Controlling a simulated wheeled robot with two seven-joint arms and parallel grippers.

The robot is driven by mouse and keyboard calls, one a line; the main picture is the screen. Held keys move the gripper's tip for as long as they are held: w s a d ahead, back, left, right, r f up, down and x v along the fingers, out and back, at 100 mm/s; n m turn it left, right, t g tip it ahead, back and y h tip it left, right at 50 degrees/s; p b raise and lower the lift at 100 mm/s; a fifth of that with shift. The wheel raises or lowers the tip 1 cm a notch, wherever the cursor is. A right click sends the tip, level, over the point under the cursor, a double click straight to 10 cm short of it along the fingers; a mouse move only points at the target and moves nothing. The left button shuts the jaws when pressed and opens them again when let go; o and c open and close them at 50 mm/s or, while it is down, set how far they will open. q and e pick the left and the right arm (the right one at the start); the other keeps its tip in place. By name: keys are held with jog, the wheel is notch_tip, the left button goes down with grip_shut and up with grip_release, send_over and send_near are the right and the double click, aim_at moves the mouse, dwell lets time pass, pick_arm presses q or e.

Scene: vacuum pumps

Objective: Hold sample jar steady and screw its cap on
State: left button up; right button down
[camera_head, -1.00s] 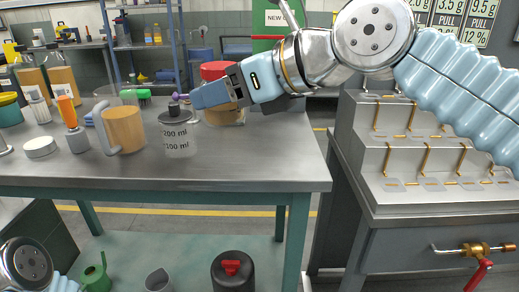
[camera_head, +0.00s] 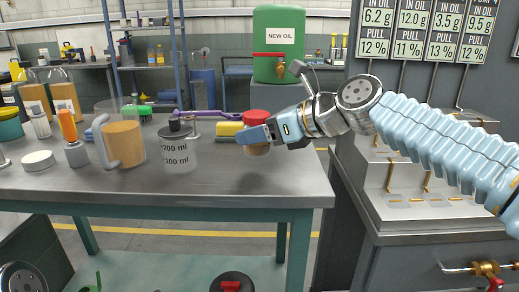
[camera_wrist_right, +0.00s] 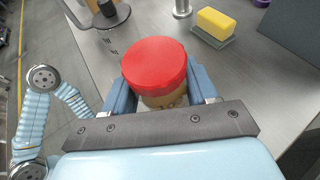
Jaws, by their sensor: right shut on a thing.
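My right gripper (camera_head: 257,137) is shut on a jar with a tan body (camera_head: 258,150) and a red cap (camera_head: 256,118). A shadow on the table below suggests the jar is held above it, roughly upright. In the right wrist view the red cap (camera_wrist_right: 154,66) faces the camera, with the tan body (camera_wrist_right: 165,101) between the two blue fingers (camera_wrist_right: 160,95). The cap sits on top of the jar; whether it is threaded tight cannot be told. My left gripper is out of view; only part of my left arm shows.
A clear graduated vessel with a dark lid (camera_head: 179,150) stands left of the held jar. A tan mug (camera_head: 124,144), an orange-handled tool (camera_head: 68,125) and a white disc (camera_head: 38,160) stand farther left. A yellow block (camera_wrist_right: 215,22) lies behind. The table's front right (camera_head: 285,190) is clear.

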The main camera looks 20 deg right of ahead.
aim_at(262, 147)
jog(key=f, duration=0.2)
jog(key=f+b, duration=0.1)
jog(key=shift+w+d, duration=0.25)
jog(key=shift+w, duration=0.05)
jog(key=shift+f, duration=0.5)
jog(key=shift+f, duration=0.1)
jog(key=shift+c, duration=1.6)
grip_release()
jog(key=shift+s+d+r, duration=0.15)
jog(key=shift+d+r, duration=0.05)
jog(key=shift+r, duration=0.05)
jog(key=v, duration=1.1)
jog(key=shift+s, duration=0.25)
